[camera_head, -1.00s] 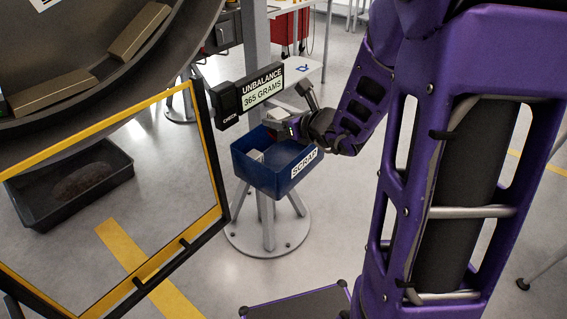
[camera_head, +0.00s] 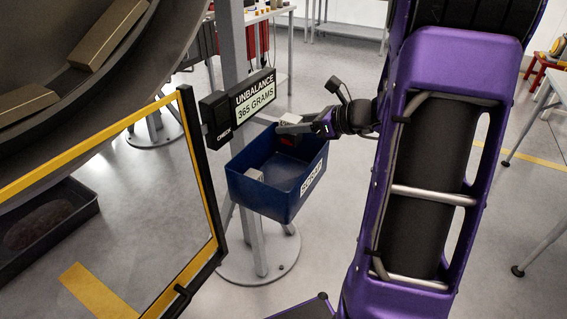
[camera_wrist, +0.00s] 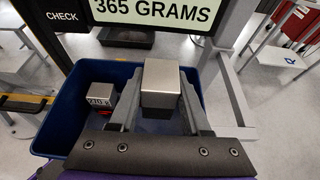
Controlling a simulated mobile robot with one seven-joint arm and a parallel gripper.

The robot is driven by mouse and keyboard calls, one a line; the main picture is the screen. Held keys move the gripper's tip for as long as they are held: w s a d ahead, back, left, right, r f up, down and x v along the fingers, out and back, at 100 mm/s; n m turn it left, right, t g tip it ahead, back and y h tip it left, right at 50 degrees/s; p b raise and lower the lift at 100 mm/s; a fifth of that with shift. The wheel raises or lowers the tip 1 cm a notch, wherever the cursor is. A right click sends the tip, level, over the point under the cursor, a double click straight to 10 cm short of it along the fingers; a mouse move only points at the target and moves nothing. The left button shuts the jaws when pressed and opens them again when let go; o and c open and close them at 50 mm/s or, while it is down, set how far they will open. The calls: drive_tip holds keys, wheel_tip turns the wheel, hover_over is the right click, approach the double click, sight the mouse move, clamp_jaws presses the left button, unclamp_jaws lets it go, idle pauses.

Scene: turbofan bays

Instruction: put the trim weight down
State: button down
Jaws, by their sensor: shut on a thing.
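The trim weight (camera_wrist: 161,80), a plain grey metal block, is between the two fingers of my gripper (camera_wrist: 160,104) in the wrist view. In the head view my gripper (camera_head: 284,128) is over the far part of the blue scrap bin (camera_head: 262,196), about at rim height. The bin also shows in the wrist view (camera_wrist: 66,113), below and around the held weight. A second small grey block (camera_wrist: 101,96) with dark figures on its face sits inside at the left; it shows in the head view (camera_head: 254,174) too. I cannot tell whether the held weight touches the bin.
The unbalance display (camera_head: 255,98) reads 365 grams and stands just behind the bin on a grey post (camera_head: 232,45). A yellow-edged clear panel (camera_head: 204,190) stands at the left. A dark floor tray (camera_head: 45,230) lies beyond it. Metal blocks rest in the large ring.

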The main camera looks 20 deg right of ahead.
wheel_tip(320, 180, down, 7)
drive_tip(key=shift+r+b, duration=0.15)
drive_tip(key=shift+b, duration=0.45)
drive_tip(key=shift+f+b, duration=0.45)
drive_tip(key=shift+f, duration=0.1)
drive_tip(key=shift+f, duration=0.1)
